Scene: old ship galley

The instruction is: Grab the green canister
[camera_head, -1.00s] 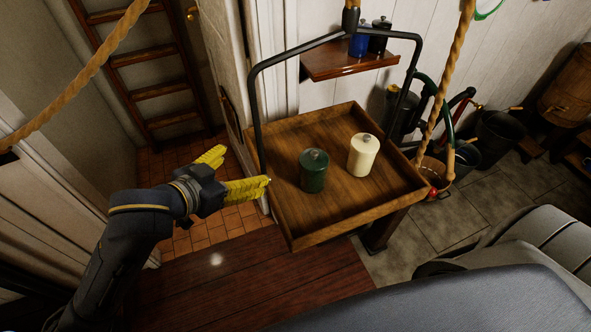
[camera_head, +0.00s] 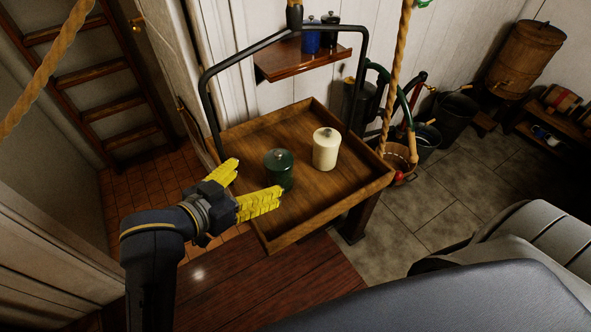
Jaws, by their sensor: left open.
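The green canister (camera_head: 279,168) stands upright in a hanging wooden tray (camera_head: 328,208), left of a cream canister (camera_head: 326,149). Both have small knobs on their lids. My left gripper (camera_head: 252,188), with yellow ribbed fingers, is open and empty. Its fingers point toward the green canister from the left and front. One finger is over the tray's left edge, and the other overlaps the canister's lower part in the picture. I cannot tell whether that finger touches it. My right gripper is not in view.
The tray has raised walls and hangs from a black metal frame (camera_head: 283,36). A shelf (camera_head: 303,58) with a blue canister (camera_head: 312,37) and a black one is behind. A rope (camera_head: 397,75) hangs at the tray's right. A dark wooden surface (camera_head: 255,290) lies in front.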

